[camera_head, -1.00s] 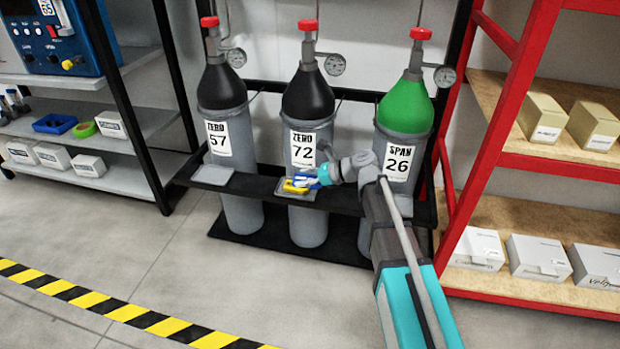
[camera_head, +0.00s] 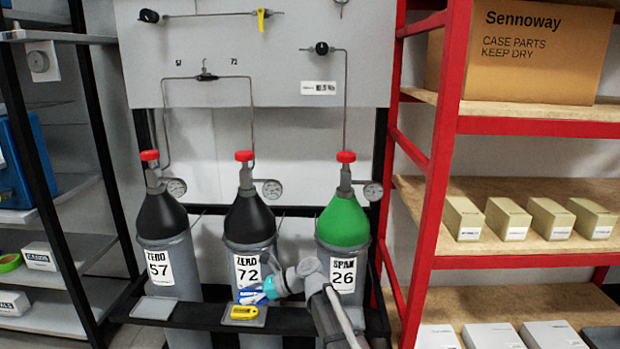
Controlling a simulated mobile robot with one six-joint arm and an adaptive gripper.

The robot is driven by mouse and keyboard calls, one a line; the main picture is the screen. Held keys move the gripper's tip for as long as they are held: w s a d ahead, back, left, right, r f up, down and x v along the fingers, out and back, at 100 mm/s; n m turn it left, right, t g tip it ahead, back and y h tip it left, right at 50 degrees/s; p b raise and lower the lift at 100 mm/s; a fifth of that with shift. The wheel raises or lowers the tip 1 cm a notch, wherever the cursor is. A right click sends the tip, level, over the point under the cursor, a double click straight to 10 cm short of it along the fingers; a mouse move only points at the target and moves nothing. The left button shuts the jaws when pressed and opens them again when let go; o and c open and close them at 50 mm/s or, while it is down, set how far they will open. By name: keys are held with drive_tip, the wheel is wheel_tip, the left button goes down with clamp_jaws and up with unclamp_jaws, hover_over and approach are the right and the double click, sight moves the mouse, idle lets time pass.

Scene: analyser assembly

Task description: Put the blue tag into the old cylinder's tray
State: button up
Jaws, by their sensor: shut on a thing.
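My gripper (camera_head: 262,293) is in front of the middle cylinder, just above its tray, and is shut on a small blue tag (camera_head: 248,296). The gripper partly hides the tag. A yellow tag (camera_head: 244,312) lies on the middle tray (camera_head: 258,323), below the blue one. The middle cylinder (camera_head: 246,222) is grey with a black top and reads ZERO 72. The left cylinder (camera_head: 163,218) looks alike, reads ZERO 57, and has an empty tray (camera_head: 153,308). The right cylinder (camera_head: 342,220) has a green top and reads SPAN 26; my arm hides its tray area.
A wall panel (camera_head: 230,75) carries pipes, valves and another yellow tag (camera_head: 261,19). Gauges (camera_head: 272,189) stand beside the cylinder necks. A red rack (camera_head: 445,150) with boxes stands close on the right, a black-framed shelf (camera_head: 95,150) on the left.

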wheel_tip(320, 180, up, 39)
drive_tip(key=p, duration=3.7)
drive_tip(key=shift+f+p, duration=0.2)
drive_tip(key=shift+p, duration=0.1)
drive_tip(key=shift+s, duration=0.1)
